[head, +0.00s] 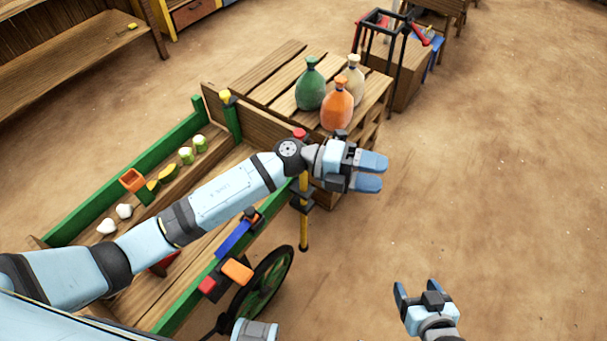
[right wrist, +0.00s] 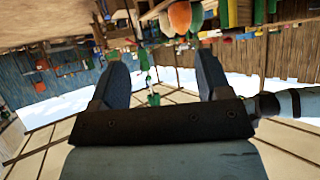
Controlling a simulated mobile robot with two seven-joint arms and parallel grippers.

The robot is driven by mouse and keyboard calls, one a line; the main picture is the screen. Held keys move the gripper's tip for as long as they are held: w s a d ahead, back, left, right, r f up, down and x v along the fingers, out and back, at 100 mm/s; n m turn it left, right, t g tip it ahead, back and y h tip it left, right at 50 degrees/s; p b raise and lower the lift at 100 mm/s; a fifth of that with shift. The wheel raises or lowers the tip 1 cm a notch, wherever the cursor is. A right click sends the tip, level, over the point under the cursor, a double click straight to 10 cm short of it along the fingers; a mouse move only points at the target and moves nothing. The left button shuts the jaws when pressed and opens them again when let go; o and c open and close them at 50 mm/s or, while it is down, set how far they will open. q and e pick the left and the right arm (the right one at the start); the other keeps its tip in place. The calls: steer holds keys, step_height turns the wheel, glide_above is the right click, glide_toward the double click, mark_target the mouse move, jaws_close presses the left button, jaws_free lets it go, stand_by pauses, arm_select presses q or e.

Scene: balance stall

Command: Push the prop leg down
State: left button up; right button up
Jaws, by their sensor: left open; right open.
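The prop leg (head: 303,228) is a yellow upright rod with a dark clamp (head: 300,203) around it, at the near right corner of the green-sided cart (head: 190,312). My left forearm and wrist hide its upper part. A red knob (head: 300,133) shows just above my wrist; I cannot tell if it tops the leg. I cannot tell whether the leg's foot touches the ground. My left gripper (head: 380,172) is open and empty, to the right of and above the leg. My right gripper (head: 418,287) is open and empty, low at the right, apart from the cart.
A slatted crate table (head: 270,75) behind the cart carries a green sack (head: 311,85), an orange sack (head: 337,105) and a cream sack (head: 355,80). The cart's wheel (head: 268,285) stands left of the right gripper. The ground at the right (head: 500,190) is clear.

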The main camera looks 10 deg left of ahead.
arm_select(q)
steer(key=w+a+f+m+g+y+b, duration=0.2)
steer(key=w+a+f+m+y+b, duration=0.45)
steer(key=f+y, duration=0.45)
steer(key=w+a+r+t+y+b, duration=0.1)
steer(key=w+a+t+y+b, duration=0.15)
steer(key=w+a+y, duration=0.65)
steer(key=shift+t+h, duration=0.25)
steer(key=shift+h, duration=0.45)
steer(key=f, duration=0.4)
steer(key=a+f, duration=0.1)
steer(key=f, duration=0.7)
steer(key=shift+a+f+b, duration=0.15)
steer(key=shift+f+b, duration=0.15)
steer(key=shift+f, duration=0.1)
arm_select(e)
step_height(320, 180, down, 7)
steer(key=shift+w+a, duration=0.25)
steer(key=shift+a, duration=0.1)
